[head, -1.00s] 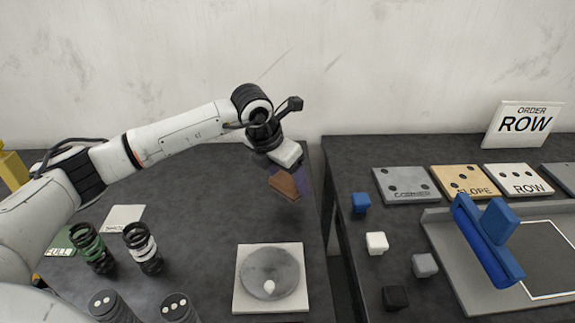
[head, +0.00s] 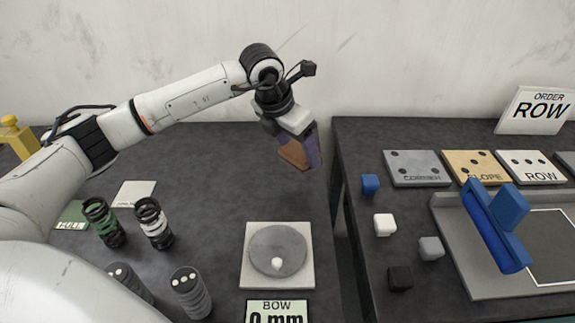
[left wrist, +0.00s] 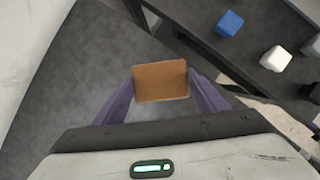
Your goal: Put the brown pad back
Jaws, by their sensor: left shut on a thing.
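The brown pad (head: 293,154) is a flat rectangular block. In the left wrist view the brown pad (left wrist: 160,81) sits between the two purple fingers of my left gripper (left wrist: 163,92). In the head view my left gripper (head: 303,150) is shut on it near the right edge of the left table, with one purple finger hiding part of the pad. Whether the pad touches the table I cannot tell. My right gripper is not in view.
On the left table are a round grey disc on a white plate (head: 252,276), green-ringed (head: 104,222) and white-ringed (head: 153,223) spring cylinders, and a BOW display (head: 277,309). A gap separates the right table, with small cubes (head: 385,224), a grey tray (head: 462,270) and labelled tiles (head: 417,168).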

